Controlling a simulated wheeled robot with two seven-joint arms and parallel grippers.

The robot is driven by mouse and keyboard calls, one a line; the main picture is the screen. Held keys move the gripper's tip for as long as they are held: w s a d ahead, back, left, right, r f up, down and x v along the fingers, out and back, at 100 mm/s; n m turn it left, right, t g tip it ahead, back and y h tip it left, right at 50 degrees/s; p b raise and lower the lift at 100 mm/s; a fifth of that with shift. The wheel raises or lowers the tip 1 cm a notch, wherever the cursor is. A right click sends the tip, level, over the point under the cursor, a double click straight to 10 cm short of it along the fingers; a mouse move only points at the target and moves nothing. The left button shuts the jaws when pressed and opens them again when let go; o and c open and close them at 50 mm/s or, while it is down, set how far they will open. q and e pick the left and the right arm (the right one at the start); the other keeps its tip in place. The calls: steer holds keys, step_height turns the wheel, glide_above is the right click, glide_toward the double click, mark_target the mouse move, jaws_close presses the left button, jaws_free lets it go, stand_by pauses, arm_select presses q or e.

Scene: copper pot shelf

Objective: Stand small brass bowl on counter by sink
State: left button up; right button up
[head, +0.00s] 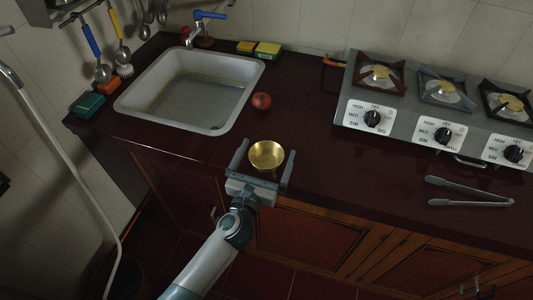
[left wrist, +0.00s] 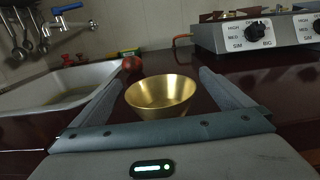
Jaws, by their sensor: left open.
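The small brass bowl (head: 266,155) stands upright on the dark red counter (head: 310,150), near its front edge and to the right of the sink (head: 191,90). My left gripper (head: 265,158) is open, with one finger on each side of the bowl. In the left wrist view the bowl (left wrist: 160,96) sits between the two spread fingers, with a visible gap on both sides. The bowl's base is partly hidden by the gripper's body in that view. My right gripper is not in view.
Sponges (head: 267,50) lie behind the sink. Counter right of the bowl is clear.

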arm_select(q)
steer(key=shift+s+a+f, duration=0.1)
steer(key=shift+s, duration=0.25)
steer(key=b+v, duration=0.2)
steer(key=v, duration=0.7)
steer(key=shift+s, duration=0.1)
steer(key=shift+v, duration=1.1)
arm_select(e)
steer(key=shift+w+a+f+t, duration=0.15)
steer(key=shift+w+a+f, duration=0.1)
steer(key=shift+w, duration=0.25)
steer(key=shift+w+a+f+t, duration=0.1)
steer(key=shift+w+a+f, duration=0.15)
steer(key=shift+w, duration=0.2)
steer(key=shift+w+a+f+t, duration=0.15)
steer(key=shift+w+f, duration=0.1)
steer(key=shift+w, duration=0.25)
